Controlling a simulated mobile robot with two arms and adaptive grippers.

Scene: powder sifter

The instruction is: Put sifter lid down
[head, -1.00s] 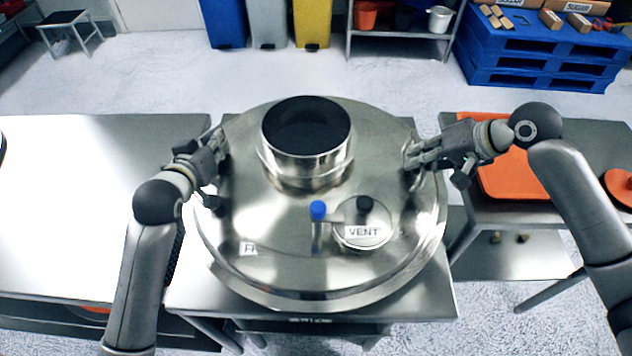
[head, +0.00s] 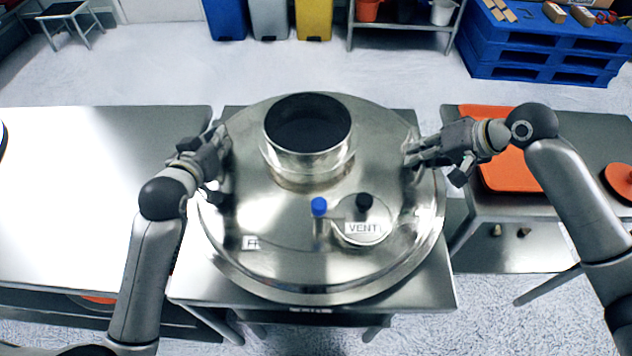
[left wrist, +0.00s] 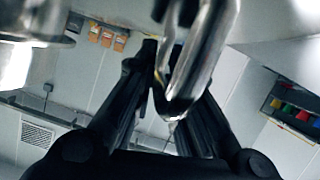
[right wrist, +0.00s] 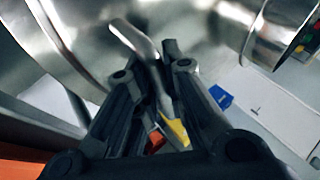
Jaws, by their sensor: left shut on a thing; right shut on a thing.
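The sifter lid (head: 290,255) is a large round steel dome with a wide dark-mouthed collar, a blue-tipped post and a round VENT cap. It is in the middle of the head view, over a steel table, and hides what is under it. My left gripper (head: 222,148) is at its left side, shut on a handle; the metal handle bar (left wrist: 195,75) shows between the fingers in the left wrist view. My right gripper (head: 412,158) is at its right side, shut on the other handle (right wrist: 140,50), seen in the right wrist view. I cannot tell whether the lid touches anything below.
A clear steel table (head: 90,200) stands on the left. A steel table on the right holds an orange tray (head: 510,165) and a round orange item (head: 620,183). Blue pallets (head: 545,50), a shelf and bins stand at the back.

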